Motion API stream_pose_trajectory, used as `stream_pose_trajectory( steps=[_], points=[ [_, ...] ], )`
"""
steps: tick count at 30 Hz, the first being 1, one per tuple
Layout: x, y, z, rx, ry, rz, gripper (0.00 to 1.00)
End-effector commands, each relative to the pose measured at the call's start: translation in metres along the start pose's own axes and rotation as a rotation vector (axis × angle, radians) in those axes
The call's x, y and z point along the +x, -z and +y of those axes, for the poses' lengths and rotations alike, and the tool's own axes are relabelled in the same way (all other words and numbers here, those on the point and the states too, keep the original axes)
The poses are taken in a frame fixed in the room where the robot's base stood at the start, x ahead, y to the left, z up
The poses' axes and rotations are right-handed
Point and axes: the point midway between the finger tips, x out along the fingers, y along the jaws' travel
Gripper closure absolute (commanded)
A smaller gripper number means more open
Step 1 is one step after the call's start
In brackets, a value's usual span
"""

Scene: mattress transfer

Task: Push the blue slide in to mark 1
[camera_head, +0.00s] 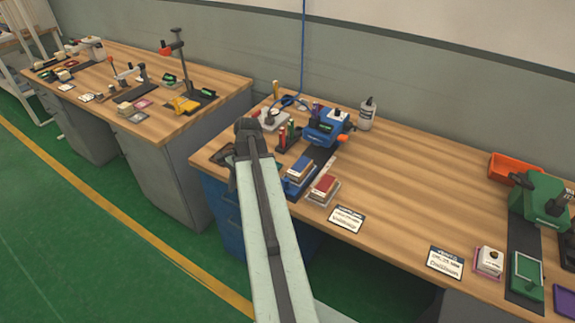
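A blue machine (322,128) stands at the back of the near wooden bench. A dark track (318,158) runs forward from it, with a blue slide (291,186) at its front end. A blue-topped block (300,168) sits on the slide. Mark 1 is too small to make out. My arm reaches up from the bottom of the picture to the left of the slide. My gripper (226,156) is a dark shape by the bench's left end, apart from the slide. Its fingers are too small and partly hidden to tell open from shut.
A red-topped block (323,187) on a pale tray lies just right of the slide. A label card (346,219) lies farther right. A white bottle (367,113) stands behind. A green machine (540,198) is at far right. Bare bench (420,180) lies between the machines.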

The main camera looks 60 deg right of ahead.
Motion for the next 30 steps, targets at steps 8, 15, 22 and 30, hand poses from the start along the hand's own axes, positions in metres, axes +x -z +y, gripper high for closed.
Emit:
stream_pose_trajectory(
  steps=[8, 15, 22, 30],
  points=[
    [-0.107, 0.125, 0.092, 0.697, 0.134, -0.079, 0.71],
    [-0.118, 0.144, 0.113, 0.824, 0.158, -0.099, 0.71],
    [-0.1, 0.144, 0.111, 0.818, 0.156, -0.098, 0.71],
    [-0.052, 0.143, 0.103, 0.816, 0.155, -0.098, 0.71]
  ],
)
